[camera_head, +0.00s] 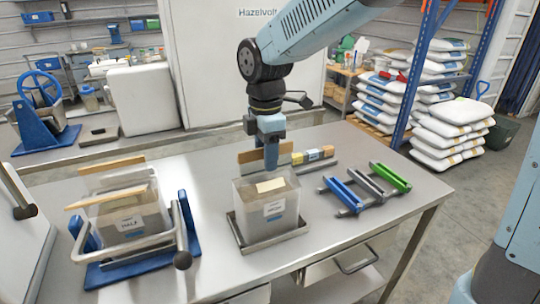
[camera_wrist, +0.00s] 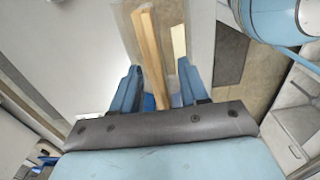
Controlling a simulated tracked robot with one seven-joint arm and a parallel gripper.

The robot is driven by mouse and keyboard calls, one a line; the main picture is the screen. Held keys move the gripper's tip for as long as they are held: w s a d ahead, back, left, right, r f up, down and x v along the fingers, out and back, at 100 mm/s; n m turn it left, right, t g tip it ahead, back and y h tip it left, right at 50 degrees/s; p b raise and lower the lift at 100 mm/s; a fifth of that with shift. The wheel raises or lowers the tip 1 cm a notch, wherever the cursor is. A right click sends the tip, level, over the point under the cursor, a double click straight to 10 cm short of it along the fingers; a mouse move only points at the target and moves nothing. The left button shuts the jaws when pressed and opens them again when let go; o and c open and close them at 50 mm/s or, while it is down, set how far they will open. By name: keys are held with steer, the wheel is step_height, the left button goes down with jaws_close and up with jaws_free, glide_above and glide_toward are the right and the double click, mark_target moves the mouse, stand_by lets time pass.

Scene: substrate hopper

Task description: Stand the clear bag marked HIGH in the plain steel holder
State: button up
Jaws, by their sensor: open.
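A clear bag (camera_head: 284,224) with grey-brown contents and a small label stands in a shallow steel tray (camera_head: 246,248) at the middle of the bench; its lettering is too small to read surely. A wooden strip (camera_head: 249,162) shows at its top back. My gripper (camera_head: 271,163) points down over the bag's top. In the wrist view its open fingers (camera_wrist: 158,92) stand on either side of the wooden strip (camera_wrist: 150,55); I cannot tell whether they touch it. A second clear bag (camera_head: 124,222), apparently marked HALF, stands in a blue-based steel frame at left.
The grey holder stands between a blue holder (camera_head: 346,194) and a green holder (camera_head: 390,177) at right. Small coloured blocks (camera_head: 313,155) lie on a rail behind. Bare bench lies between the tray and the rack.

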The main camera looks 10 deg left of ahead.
step_height(320, 180, up, 12)
steer(key=s+d+m+t, duration=0.3)
steer(key=d+m, duration=1)
steer(key=d, duration=0.7)
steer(key=s+d+f+m+t, duration=0.2)
steer(key=s+d+f+m, duration=0.2)
steer(key=s+d+m, duration=0.3)
steer(key=shift+s+d+m+t, duration=0.3)
steer(key=shift+d+m, duration=1.9)
steer(key=shift+d, duration=0.2)
